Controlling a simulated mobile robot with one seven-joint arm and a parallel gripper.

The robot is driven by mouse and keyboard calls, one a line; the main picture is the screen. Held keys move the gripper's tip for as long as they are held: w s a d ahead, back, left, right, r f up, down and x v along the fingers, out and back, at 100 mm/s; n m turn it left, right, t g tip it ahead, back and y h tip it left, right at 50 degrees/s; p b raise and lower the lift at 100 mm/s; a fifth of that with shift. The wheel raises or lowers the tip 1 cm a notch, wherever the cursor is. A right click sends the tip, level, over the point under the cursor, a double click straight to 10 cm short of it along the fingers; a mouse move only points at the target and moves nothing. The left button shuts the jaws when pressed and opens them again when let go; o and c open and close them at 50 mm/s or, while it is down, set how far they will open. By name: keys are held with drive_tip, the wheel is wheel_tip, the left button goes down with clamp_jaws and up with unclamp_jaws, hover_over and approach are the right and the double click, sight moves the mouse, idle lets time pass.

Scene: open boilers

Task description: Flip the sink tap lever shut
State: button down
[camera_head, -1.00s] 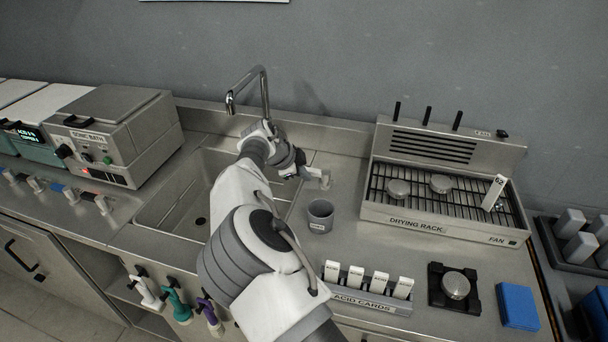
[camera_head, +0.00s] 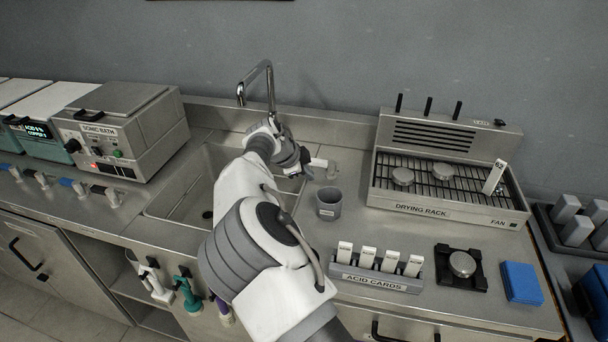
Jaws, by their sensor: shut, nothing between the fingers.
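The sink tap (camera_head: 268,88) is a tall chrome spout bent over the sink (camera_head: 180,190). A pale lever-like piece (camera_head: 319,162) on a short metal post (camera_head: 333,172) stands on the counter right of the sink, and it looks like the tap lever. It points left, roughly level. My gripper (camera_head: 304,160) is shut and empty at the lever's left end, close to it. I cannot tell whether they touch. My arm hides the tap's base and part of the sink. No water shows at the spout.
A grey cup (camera_head: 329,203) stands just in front of the lever. The drying rack (camera_head: 440,209) is to the right, the acid cards holder (camera_head: 375,281) in front, and the sonic bath (camera_head: 125,130) left of the sink. Bare counter lies between cup and rack.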

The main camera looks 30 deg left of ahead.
drive_tip(key=a+v, duration=0.1)
drive_tip(key=v, duration=0.9)
drive_tip(key=shift+w+a, duration=0.15)
drive_tip(key=shift+w, duration=0.1)
drive_tip(key=shift+r, duration=0.1)
drive_tip(key=w+d+r+g, duration=0.1)
drive_tip(key=w+d+r, duration=0.15)
drive_tip(key=d, duration=0.55)
drive_tip(key=w+d+r+g, duration=0.2)
drive_tip(key=w+d, duration=0.2)
drive_tip(key=d, duration=0.4)
drive_tip(key=s+d+r+n+g+y, duration=0.1)
drive_tip(key=s+d+r, duration=0.15)
drive_tip(key=d, duration=0.65)
drive_tip(key=s+d+r+n+y, duration=0.1)
drive_tip(key=d+r, duration=0.2)
drive_tip(key=d, duration=0.6)
drive_tip(key=s+d+r+n+y, duration=0.1)
drive_tip(key=s+d+r+n, duration=0.35)
drive_tip(key=s+d, duration=0.85)
drive_tip(key=s+d+f+n+t+h+p, duration=0.1)
drive_tip(key=s+d+n, duration=0.3)
drive_tip(key=s, duration=0.8)
drive_tip(key=shift+d+f+t+h, duration=0.4)
drive_tip(key=shift+d+f+t, duration=0.2)
drive_tip(key=shift+d, duration=0.05)
